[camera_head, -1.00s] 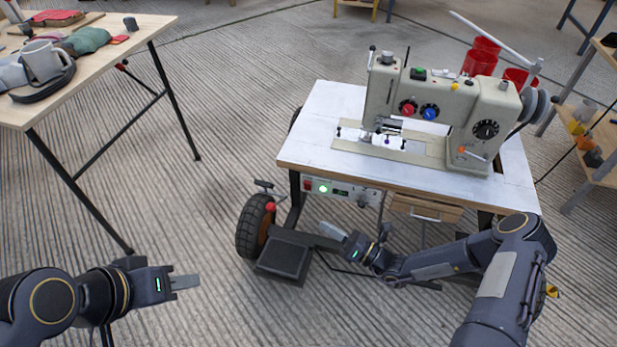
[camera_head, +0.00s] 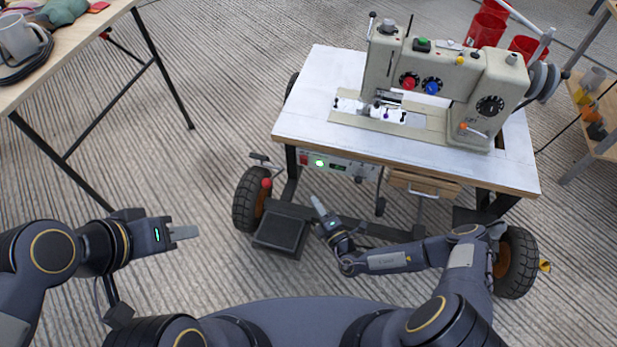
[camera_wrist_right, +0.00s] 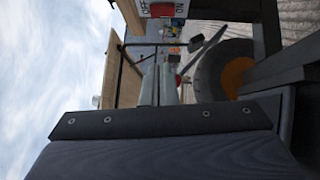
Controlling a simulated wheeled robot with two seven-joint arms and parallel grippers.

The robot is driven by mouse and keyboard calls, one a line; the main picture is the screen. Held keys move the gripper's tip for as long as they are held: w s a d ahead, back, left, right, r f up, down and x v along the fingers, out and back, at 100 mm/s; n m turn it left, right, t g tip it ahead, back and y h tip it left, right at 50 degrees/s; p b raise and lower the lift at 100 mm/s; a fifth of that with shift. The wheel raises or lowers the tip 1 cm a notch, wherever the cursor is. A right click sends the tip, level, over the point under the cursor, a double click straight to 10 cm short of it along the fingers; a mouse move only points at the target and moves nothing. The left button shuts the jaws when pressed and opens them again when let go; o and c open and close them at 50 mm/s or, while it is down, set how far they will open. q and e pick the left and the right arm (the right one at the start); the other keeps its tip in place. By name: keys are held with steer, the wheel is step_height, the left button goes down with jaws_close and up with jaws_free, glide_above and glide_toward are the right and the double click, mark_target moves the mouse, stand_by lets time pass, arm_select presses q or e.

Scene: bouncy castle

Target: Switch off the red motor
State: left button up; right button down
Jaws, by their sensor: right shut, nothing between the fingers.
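The sewing machine (camera_head: 440,85) stands on a white-topped wheeled table (camera_head: 315,95). Under the table's front edge is a control box (camera_head: 352,168) with a red switch (camera_head: 303,158) at its left and a lit green light (camera_head: 319,162). In the right wrist view a red rocker (camera_wrist_right: 182,9) shows at the top edge, between OFF and ON lettering, partly cut off. My right gripper (camera_head: 317,203) is shut and empty, below the box and apart from it, pointing up and left. My left gripper (camera_head: 185,232) is at the far left, touching nothing; its fingers are seen edge-on.
A black foot pedal (camera_head: 281,233) lies low beside the left wheel (camera_head: 250,198). A red ball knob (camera_head: 266,183) stands near that wheel. A workbench (camera_head: 75,50) with a mug is at upper left. Open floor (camera_head: 215,100) lies between bench and table.

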mark_target(304, 160)
steer(key=w+d+b+x, duration=0.1)
steer(key=b+x, duration=0.3)
steer(key=x, duration=0.8)
steer(key=shift+w+d, duration=0.4)
steer(key=shift+d, duration=0.2)
steer(key=shift+r, duration=0.1)
